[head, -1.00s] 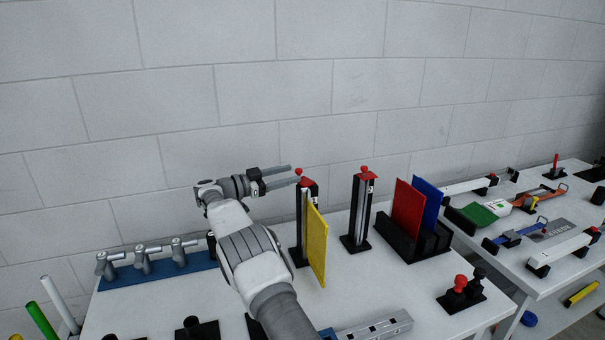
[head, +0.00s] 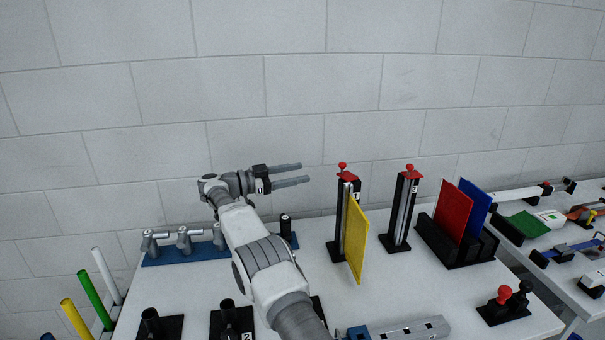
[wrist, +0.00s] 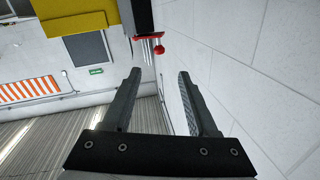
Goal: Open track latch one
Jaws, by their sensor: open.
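Two upright black track posts stand on the table. The nearer-left post (head: 341,222) carries a red latch (head: 347,175) with a round red knob (head: 342,166) and a small number label, too small to read surely. A yellow panel (head: 356,241) is at this post's right side. The second post (head: 401,213) has a similar red latch (head: 411,174). My gripper (head: 304,173) is open and empty, left of the first red latch at about knob height in the picture. In the wrist view, a red latch with its knob (wrist: 159,48) shows beyond the open fingers (wrist: 160,76).
A black rack (head: 451,252) holds red and blue panels to the right. A blue base (head: 190,255) with grey clamps is at left. Red and black knobs (head: 504,295) stand front right. A grey rail (head: 415,330) lies in front. The wall is behind the posts.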

